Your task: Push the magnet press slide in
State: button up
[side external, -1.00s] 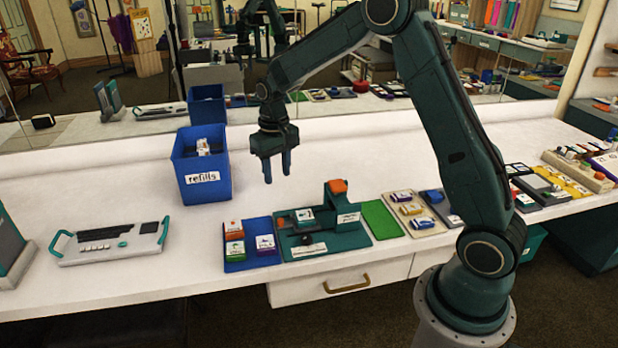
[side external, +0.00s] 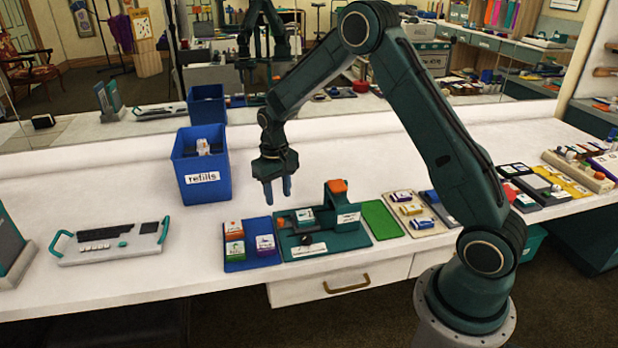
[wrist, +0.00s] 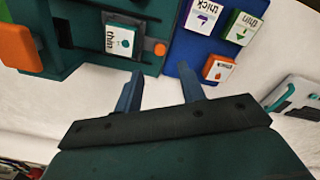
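The magnet press (side external: 340,240) is a dark teal unit on the counter, with an upright post topped by an orange block (side external: 337,186). Its slide (side external: 286,222) lies at the left of the post and carries a white-topped piece (side external: 304,215). The wrist view shows this piece (wrist: 120,42) with the word "thin" and a teal mark. My gripper (side external: 278,199) is above the counter, behind the left end of the press. In the wrist view my gripper (wrist: 162,86) has its fingers apart with nothing between them. It appears clear of the slide.
A blue tray (side external: 236,266) with orange, green and purple boxes sits at the press's left. A blue "refills" bin (side external: 207,190) stands behind left. A green mat (side external: 381,220) and a tray of boxes (side external: 424,230) lie right. The white counter behind the press is clear.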

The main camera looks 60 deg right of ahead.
aim_at(281, 219)
notch_tip(281, 219, down, 8)
jog(key=shift+d+f, duration=0.1)
jog(key=shift+f, duration=0.05)
dwell(0.3)
grip_shut()
